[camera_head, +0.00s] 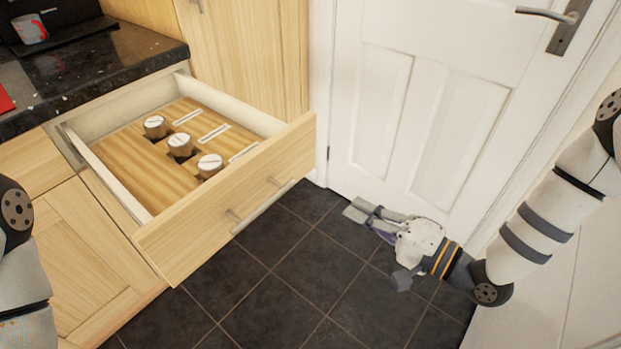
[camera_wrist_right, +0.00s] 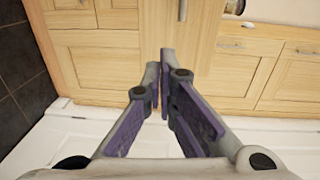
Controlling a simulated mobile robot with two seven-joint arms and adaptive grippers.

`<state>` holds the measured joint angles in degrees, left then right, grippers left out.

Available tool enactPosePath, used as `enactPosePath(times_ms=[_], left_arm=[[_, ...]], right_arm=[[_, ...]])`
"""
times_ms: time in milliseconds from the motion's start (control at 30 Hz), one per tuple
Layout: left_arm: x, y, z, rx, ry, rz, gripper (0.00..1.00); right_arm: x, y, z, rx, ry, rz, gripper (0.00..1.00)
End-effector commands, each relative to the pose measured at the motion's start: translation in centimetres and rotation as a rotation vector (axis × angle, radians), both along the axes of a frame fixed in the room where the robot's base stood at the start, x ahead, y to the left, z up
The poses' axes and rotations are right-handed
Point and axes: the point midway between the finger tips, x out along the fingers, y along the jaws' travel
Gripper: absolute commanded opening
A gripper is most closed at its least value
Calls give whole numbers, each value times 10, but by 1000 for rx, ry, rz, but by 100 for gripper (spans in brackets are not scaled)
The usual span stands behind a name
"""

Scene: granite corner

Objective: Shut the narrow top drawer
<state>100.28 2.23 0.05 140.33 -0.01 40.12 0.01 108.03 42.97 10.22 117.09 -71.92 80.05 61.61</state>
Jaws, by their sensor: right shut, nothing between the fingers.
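The narrow top drawer (camera_head: 225,205) is pulled far out below the granite counter in the head view. Its wooden front carries a metal bar handle (camera_head: 262,207). Inside is a wooden insert with several round-lidded jars and pale slots. My right gripper (camera_head: 352,210) is shut and empty, to the right of the drawer front and apart from it, in front of the white door. In the right wrist view its fingers (camera_wrist_right: 165,85) point towards wooden cabinet fronts. My left gripper is out of view; only part of my left arm shows at the left edge.
A white panelled door (camera_head: 425,85) with a lever handle stands behind my right gripper. The dark granite counter (camera_head: 105,65) holds a cup (camera_head: 30,29) at the back left. Dark floor tiles (camera_head: 285,285) lie open in front of the drawer.

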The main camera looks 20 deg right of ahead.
Motion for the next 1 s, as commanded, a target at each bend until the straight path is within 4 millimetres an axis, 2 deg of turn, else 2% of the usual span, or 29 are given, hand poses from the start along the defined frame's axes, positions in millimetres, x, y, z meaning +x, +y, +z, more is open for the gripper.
enactPosePath(times_ms=[67, 167, 700, 833, 1000], left_arm=[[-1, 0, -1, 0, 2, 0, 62], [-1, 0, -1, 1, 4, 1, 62], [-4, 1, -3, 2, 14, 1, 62], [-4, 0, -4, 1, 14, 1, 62], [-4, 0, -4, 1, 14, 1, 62]], right_arm=[[4, -4, 13, 55, -37, 1, 0], [12, 1, 16, 68, -44, 7, 0], [100, 67, 15, 64, -40, 8, 0], [111, 75, 15, 62, -40, 6, 0], [116, 78, 15, 63, -38, 7, 0]])
